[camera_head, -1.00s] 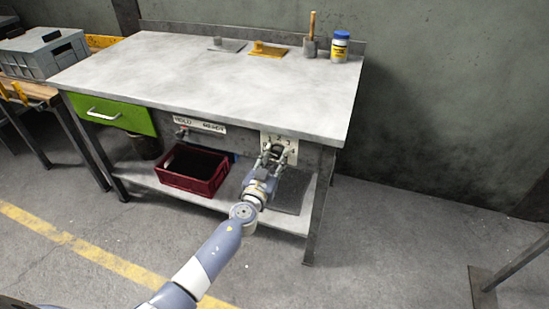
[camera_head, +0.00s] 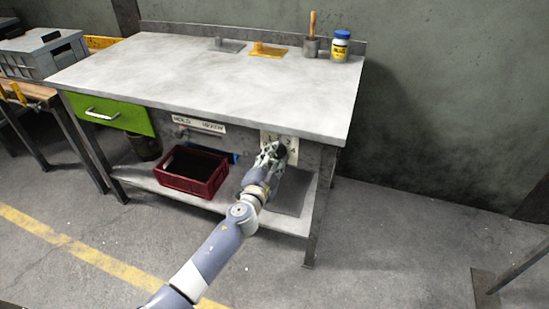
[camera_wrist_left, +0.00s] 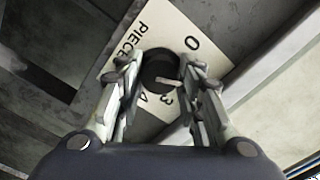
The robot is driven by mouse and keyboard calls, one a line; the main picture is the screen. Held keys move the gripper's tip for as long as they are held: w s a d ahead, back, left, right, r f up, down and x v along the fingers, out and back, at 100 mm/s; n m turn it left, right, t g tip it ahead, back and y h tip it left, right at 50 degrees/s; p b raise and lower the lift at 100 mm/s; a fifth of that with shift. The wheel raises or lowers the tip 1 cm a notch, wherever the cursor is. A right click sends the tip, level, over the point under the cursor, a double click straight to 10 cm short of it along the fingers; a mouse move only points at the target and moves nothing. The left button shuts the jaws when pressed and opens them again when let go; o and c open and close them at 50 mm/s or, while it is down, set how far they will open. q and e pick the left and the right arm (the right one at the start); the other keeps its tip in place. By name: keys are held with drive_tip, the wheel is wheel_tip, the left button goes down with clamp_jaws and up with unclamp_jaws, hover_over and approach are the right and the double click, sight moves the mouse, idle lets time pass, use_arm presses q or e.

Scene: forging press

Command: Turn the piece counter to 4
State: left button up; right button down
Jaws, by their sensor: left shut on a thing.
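The piece counter (camera_head: 293,145) is a pale plate with black digits on the front of the workbench, under its top. The plate (camera_wrist_left: 185,22) also shows in the left wrist view, with "PIECE", 0, 3 and 4 readable. My left gripper (camera_head: 278,152) is at the plate. In the left wrist view its fingers (camera_wrist_left: 163,80) stand on either side of the black round knob (camera_wrist_left: 157,66) and are shut on it. A pale pointer mark on the knob points right, towards digits hidden behind the right-hand finger. My right gripper is not in view.
A red crate (camera_head: 222,183) stands on the lower shelf, left of my arm. A green drawer (camera_head: 138,120) and a labelled strip (camera_head: 199,124) are on the bench front. A bench leg (camera_head: 322,205) stands right of the counter.

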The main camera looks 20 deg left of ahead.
use_arm(q)
drive_tip(key=shift+w+a+r+m+p, duration=0.15)
drive_tip(key=shift+m+p, duration=0.25)
drive_tip(key=shift+m, duration=3.15)
drive_tip(key=shift+s+d+r+m+p, duration=0.1)
drive_tip(key=shift+m+p, duration=0.3)
drive_tip(key=shift+m, duration=3.1)
drive_tip(key=shift+w+a+r+m+p, duration=0.15)
drive_tip(key=shift+m+p, duration=0.25)
drive_tip(key=shift+m, duration=3.15)
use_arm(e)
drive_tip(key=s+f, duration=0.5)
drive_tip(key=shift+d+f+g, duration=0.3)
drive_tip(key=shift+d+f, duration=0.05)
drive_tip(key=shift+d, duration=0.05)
use_arm(q)
drive_tip(key=shift+d, duration=0.1)
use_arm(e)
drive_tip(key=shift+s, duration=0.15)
